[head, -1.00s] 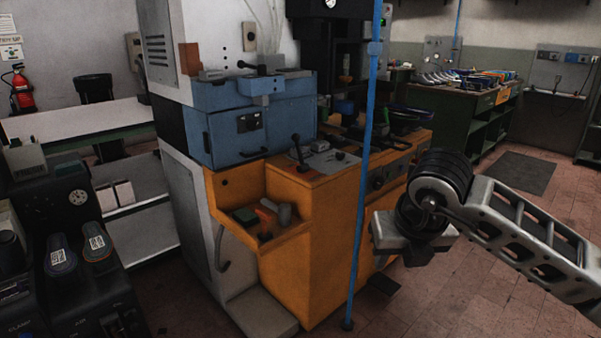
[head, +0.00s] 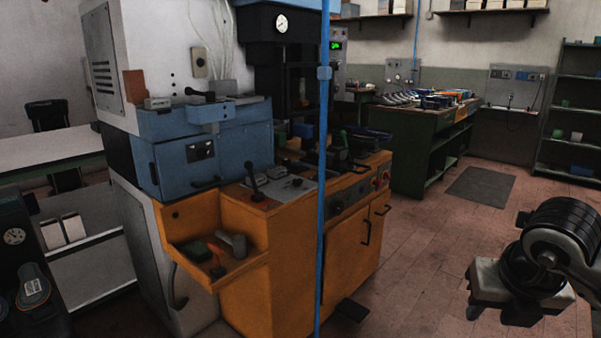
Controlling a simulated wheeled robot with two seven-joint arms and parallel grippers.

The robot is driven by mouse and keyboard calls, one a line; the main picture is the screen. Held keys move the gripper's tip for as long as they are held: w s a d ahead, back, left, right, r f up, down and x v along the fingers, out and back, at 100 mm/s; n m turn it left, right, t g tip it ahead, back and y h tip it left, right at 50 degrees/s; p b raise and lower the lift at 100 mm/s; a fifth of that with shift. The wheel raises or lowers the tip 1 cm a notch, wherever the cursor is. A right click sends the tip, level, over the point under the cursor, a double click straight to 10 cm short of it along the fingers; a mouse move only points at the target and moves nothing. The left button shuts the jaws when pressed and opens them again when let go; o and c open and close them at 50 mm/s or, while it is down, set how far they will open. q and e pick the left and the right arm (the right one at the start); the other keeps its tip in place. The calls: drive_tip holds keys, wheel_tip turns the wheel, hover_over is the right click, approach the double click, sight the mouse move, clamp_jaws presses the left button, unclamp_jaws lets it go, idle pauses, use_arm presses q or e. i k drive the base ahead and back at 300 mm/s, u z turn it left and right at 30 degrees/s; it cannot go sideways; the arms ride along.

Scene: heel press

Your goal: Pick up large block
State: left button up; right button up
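I cannot single out a large block for certain. Small blue and green items sit on the press bed, too small to tell apart. My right gripper (head: 496,308) is at the lower right, over the floor, well apart from the press and touching nothing. Its fingers point down and are partly hidden, so their opening is unclear. My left gripper is out of view.
The orange and blue press (head: 290,260) fills the middle. A thin blue post (head: 323,180) stands before it. A green workbench (head: 420,135) with many items is behind, and shelves (head: 575,110) are at the far right. The tiled floor (head: 430,240) between is open.

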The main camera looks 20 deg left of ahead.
sight(260, 178)
drive_tip(key=i, duration=2)
drive_tip(key=u, duration=0.7)
drive_tip(key=i, duration=0.5)
drive_tip(key=u, duration=1.55)
drive_tip(key=i, duration=0.2)
drive_tip(key=z, duration=0.15)
